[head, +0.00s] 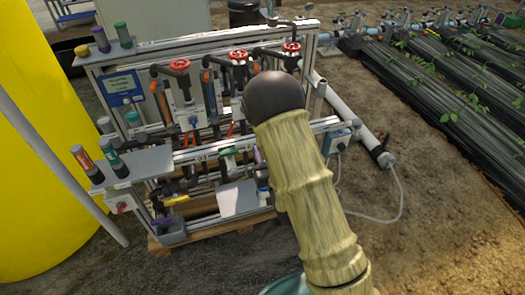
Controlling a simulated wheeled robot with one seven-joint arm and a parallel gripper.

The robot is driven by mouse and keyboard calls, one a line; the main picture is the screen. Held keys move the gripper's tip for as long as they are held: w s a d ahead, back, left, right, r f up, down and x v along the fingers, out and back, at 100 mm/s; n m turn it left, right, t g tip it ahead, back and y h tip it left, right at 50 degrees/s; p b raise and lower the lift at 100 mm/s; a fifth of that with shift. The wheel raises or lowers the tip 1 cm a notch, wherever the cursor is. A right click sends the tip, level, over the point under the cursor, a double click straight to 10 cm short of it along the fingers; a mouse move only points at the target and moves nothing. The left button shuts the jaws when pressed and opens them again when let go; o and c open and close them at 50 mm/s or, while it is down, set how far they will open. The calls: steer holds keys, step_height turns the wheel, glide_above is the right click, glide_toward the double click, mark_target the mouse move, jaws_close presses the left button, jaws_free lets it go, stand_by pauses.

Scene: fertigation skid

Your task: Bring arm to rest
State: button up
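My arm (308,200) shows in the head view as pale, ribbed, cloth-like segments rising from the bottom edge, right of centre. It ends in a dark rounded part (273,95) in front of the skid. I see no gripper fingers; my gripper is out of view or hidden behind the arm. The fertigation skid (165,47) stands behind and left of the arm, with red handwheels (239,57) along its upper pipes. The arm hides part of the skid's right side. I cannot tell whether it touches the skid.
A large yellow tank (40,150) fills the left edge, with a grey pole (62,165) before it. Small bottles stand on the skid's shelves (130,165). A white pipe (345,118) and hose lie right of the skid. Bare soil (455,235) is open at lower right; covered plant rows (440,90) lie beyond.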

stand_by(0.5)
steer(key=s+d+m+g+h, duration=0.3)
steer(key=d+g+h, duration=0.2)
steer(key=d+g, duration=0.25)
steer(key=s+d+r+g, duration=0.2)
steer(key=s+d+g, duration=0.1)
steer(key=s, duration=0.4)
steer(key=s+d+r+g, duration=0.15)
steer(key=s+g, duration=0.25)
steer(key=s, duration=0.4)
steer(key=w+p+v, duration=0.3)
steer(key=p+v, duration=1.1)
steer(key=w+r+p+v, duration=0.1)
steer(key=w+p+v, duration=0.2)
steer(key=p+v, duration=1)
steer(key=shift+r+p, duration=0.65)
steer(key=shift+p, duration=0.2)
steer(key=shift+o, duration=0.5)
steer(key=shift+d, duration=0.1)
steer(key=shift+w, duration=0.1)
